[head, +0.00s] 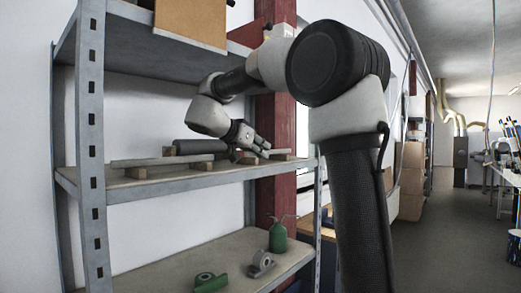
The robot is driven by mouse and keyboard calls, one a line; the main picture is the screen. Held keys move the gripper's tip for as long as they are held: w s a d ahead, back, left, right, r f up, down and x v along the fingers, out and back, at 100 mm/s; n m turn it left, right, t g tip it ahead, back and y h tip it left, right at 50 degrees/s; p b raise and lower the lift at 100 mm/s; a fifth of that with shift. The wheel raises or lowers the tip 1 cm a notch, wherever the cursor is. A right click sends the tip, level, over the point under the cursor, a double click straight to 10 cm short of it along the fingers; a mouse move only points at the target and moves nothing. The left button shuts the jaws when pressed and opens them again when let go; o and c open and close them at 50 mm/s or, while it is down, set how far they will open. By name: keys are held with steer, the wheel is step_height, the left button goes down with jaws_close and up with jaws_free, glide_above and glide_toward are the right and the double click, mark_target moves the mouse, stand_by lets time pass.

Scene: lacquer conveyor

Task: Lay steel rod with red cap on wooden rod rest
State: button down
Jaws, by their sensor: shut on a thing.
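My gripper (252,148) is over the middle shelf, toward its right end, with its fingers pointing right and slightly down. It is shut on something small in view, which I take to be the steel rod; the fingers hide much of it. A small reddish spot beside the fingertips may be the red cap, but I cannot be sure.
A light grey bar (145,162) and a dark cylinder (205,146) lie on the middle shelf (135,185), left of my gripper. The upper shelf (150,62) and left upright (91,130) bound the space.

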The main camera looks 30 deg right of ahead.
steer(key=c, duration=1.4)
jaws_free()
steer(key=shift+o, duration=0.2)
steer(key=shift+a, duration=0.1)
steer(key=shift+v, duration=4)
